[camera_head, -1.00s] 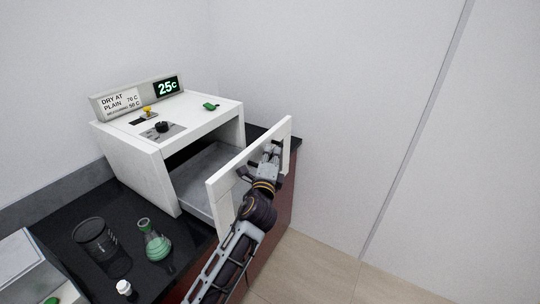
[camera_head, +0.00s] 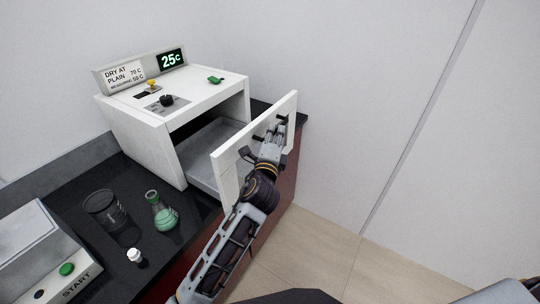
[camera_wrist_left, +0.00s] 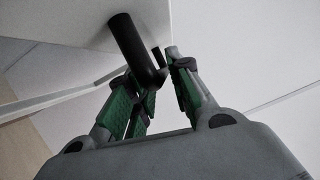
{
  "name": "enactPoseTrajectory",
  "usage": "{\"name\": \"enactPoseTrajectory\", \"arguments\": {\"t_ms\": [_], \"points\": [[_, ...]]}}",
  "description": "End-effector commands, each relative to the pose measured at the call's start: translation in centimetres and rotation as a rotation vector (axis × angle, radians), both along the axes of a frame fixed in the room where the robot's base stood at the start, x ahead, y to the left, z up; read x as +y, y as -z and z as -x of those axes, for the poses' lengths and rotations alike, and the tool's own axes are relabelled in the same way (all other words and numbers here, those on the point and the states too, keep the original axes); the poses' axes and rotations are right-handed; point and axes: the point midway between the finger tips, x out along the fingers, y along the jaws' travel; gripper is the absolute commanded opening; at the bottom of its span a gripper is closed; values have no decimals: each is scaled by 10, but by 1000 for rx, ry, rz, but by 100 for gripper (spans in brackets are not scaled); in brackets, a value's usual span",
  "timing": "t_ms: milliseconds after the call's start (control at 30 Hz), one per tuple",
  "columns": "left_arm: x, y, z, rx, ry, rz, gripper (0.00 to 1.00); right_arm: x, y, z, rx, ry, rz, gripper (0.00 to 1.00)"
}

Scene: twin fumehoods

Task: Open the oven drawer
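The white oven (camera_head: 138,132) stands on the dark counter, with a display reading 25c on top. Its drawer (camera_head: 203,172) is pulled well out, leaving a clear gap between the white front panel (camera_head: 228,166) and the oven body. My left gripper (camera_head: 274,130) is at the outer face of the panel. In the left wrist view, its green-padded fingers (camera_wrist_left: 163,75) close around the black handle (camera_wrist_left: 133,45), with part of the handle hidden between them. The drawer interior that shows looks empty. My right gripper is out of view.
A glass beaker (camera_head: 104,211), a flask with green liquid (camera_head: 162,214) and a small white-capped bottle (camera_head: 136,257) stand on the counter (camera_head: 185,243) in front of the oven. A device with a START button (camera_head: 67,269) is at lower left. Floor right of the counter is clear.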

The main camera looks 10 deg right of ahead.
Motion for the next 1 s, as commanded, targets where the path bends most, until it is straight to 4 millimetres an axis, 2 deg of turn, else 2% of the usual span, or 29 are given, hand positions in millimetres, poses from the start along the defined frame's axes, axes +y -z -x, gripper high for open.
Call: {"name": "enactPoseTrajectory", "arguments": {"t_ms": [700,1000], "points": [[31,7,74,2,1,-1,21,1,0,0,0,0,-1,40],[37,7,87,1,0,-1,21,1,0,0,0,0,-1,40]]}}
